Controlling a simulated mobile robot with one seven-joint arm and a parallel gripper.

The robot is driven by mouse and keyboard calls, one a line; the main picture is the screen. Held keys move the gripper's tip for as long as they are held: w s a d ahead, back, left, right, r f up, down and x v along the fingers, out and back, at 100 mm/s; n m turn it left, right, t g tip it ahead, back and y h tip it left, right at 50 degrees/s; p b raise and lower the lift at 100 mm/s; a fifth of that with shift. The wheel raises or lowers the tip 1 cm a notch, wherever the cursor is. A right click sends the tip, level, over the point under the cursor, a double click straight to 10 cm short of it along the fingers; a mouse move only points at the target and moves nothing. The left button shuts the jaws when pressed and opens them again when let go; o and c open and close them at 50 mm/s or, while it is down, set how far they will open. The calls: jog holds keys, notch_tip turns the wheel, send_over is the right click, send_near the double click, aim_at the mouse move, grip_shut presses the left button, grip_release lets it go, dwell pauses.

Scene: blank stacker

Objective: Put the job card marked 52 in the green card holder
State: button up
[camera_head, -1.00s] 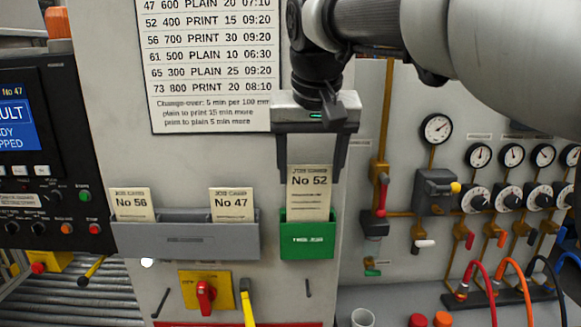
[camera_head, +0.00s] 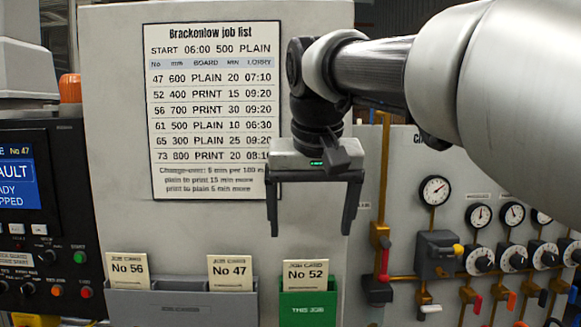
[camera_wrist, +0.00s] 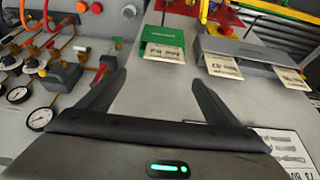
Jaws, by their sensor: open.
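The job card marked 52 (camera_head: 305,274) stands upright in the green card holder (camera_head: 308,308), its lower part hidden inside. My gripper (camera_head: 315,215) is open and empty above the card, apart from it. In the wrist view my gripper's two fingers (camera_wrist: 158,82) are spread with nothing between them. The green holder (camera_wrist: 160,34) and its card (camera_wrist: 165,53) lie beyond the fingertips there.
A grey holder (camera_head: 185,308) left of the green one holds cards 56 (camera_head: 127,270) and 47 (camera_head: 229,271). A job list (camera_head: 212,110) hangs on the panel. Gauges and valves (camera_head: 435,190) stand at the right. A control panel (camera_head: 40,210) is at the left.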

jog(key=p+v, duration=0.2)
jog(key=v, duration=1.1)
jog(key=shift+r, duration=0.15)
jog(key=shift+s, duration=0.1)
